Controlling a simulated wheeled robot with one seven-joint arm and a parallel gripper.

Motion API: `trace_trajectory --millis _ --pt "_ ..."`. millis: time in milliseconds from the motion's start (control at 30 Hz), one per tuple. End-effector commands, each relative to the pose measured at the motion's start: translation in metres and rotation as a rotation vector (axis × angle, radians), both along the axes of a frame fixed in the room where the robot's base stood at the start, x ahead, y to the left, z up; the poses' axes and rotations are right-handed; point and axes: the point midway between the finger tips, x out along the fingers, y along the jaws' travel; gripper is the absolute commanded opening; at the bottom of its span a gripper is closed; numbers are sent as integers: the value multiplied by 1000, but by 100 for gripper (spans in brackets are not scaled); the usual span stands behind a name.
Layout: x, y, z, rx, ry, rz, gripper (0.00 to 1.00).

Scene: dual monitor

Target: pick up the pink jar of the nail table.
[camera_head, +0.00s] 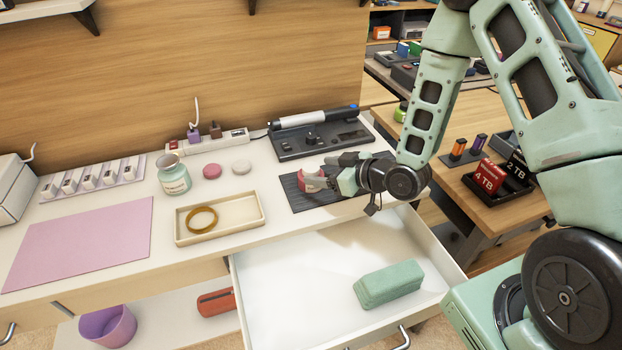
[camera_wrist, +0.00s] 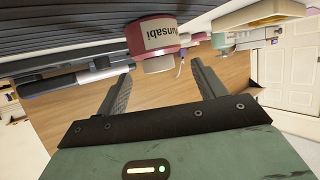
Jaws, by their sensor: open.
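The pink jar (camera_wrist: 150,38) has a white label with dark lettering and a pale end. It also shows in the head view (camera_head: 313,182), on the dark ribbed mat (camera_head: 309,201) on the white nail table. My gripper (camera_head: 331,172) is low over that mat, with its fingers at the jar. In the wrist view my gripper (camera_wrist: 162,72) is open, and the jar lies across the gap near the fingertips. I cannot tell whether the fingers touch it. My gripper hides part of the jar in the head view.
A dark tray (camera_head: 325,140) with a pen-like tool stands behind the mat. A shallow cream tray (camera_head: 245,228) with an amber ring and a glass jar (camera_head: 174,177) lie left. An open drawer (camera_head: 280,290) holding a green case (camera_head: 388,285) juts out in front.

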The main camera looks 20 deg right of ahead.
Motion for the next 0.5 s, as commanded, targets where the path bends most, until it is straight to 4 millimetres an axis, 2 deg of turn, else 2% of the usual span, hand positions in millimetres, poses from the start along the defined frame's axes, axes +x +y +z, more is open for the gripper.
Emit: trace_trajectory --millis 267,500 --pt "17 11 -7 -1 1 0 69" --pt "44 29 -19 2 0 1 69"
